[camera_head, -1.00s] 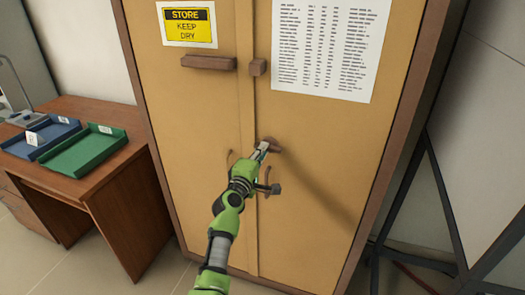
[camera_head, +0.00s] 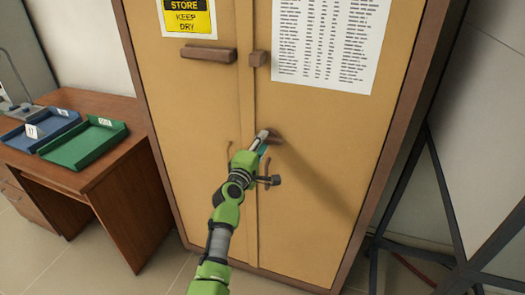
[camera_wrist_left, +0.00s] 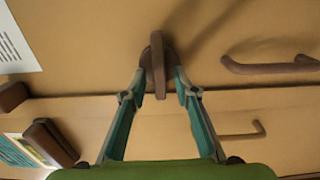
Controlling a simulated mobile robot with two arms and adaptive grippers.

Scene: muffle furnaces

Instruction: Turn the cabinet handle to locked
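The tan cabinet (camera_head: 320,150) stands in front of me with both doors closed. Its brown turn handle (camera_head: 275,138) is on the right door beside the seam. In the left wrist view the handle (camera_wrist_left: 157,62) is a narrow bar on a rounded base, and the bar lies across the line of the door seam. My left gripper (camera_head: 264,142) is at the handle. In the left wrist view its two fingers (camera_wrist_left: 160,80) are apart, one on each side of the bar, with gaps between them and the bar. My right gripper is not in view.
A brown bar (camera_head: 208,54) and a small block (camera_head: 257,59) sit higher on the doors. A curved door pull (camera_wrist_left: 268,66) is near the handle. A desk (camera_head: 110,185) with blue and green trays (camera_head: 85,145) stands left; a dark metal frame (camera_head: 445,200) stands right.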

